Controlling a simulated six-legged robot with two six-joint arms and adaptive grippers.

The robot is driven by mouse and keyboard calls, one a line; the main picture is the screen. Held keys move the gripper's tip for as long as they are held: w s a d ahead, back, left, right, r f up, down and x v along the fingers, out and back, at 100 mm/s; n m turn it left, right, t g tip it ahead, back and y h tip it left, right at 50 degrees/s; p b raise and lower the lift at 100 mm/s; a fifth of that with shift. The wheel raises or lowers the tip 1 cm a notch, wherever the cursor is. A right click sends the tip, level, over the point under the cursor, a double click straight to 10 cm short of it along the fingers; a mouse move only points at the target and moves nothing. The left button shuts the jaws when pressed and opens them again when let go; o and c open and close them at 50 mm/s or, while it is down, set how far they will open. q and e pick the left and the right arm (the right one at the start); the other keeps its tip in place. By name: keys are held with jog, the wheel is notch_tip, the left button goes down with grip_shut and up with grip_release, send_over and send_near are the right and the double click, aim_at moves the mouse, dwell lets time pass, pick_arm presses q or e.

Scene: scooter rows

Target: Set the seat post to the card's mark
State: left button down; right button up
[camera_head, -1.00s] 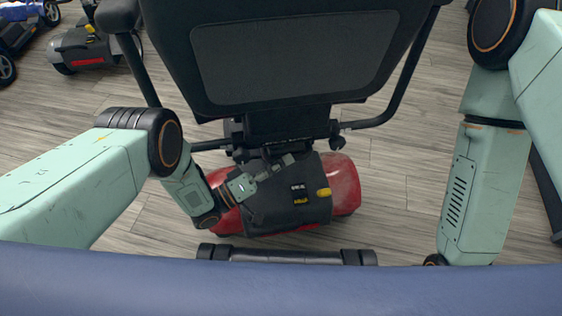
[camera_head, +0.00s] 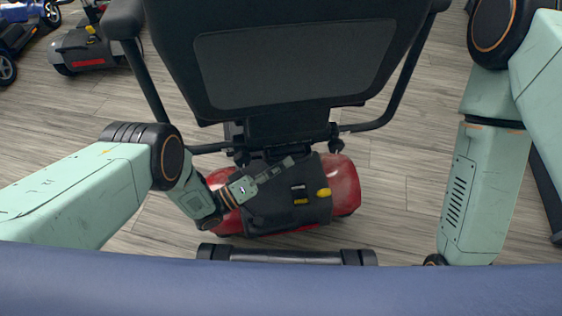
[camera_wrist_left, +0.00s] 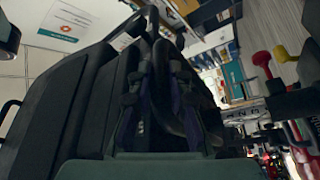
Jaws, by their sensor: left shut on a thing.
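A black scooter seat (camera_head: 290,60) with armrests fills the top middle of the head view, its backrest towards me. My left gripper (camera_head: 286,163) reaches in low behind the seat, above the scooter's rear cover. It is shut on a dark part under the seat, which I cannot identify clearly. In the left wrist view its dark fingers (camera_wrist_left: 160,100) stand close beside the dark seat (camera_wrist_left: 65,105). My right arm hangs at the right; its gripper is out of view.
The scooter's red and black rear cover (camera_head: 343,184) with a yellow tag (camera_head: 323,192) lies below the seat. Another scooter (camera_head: 88,47) stands at the upper left. Wooden floor (camera_head: 405,175) is clear to the right. The wrist view shows shelves (camera_wrist_left: 205,30) behind.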

pick_arm(q)
jog(key=shift+f, duration=1.95)
jog(key=c, duration=1.3)
grip_release()
jog(key=shift+o, duration=0.2)
jog(key=shift+s, duration=0.1)
jog(key=v, duration=1.2)
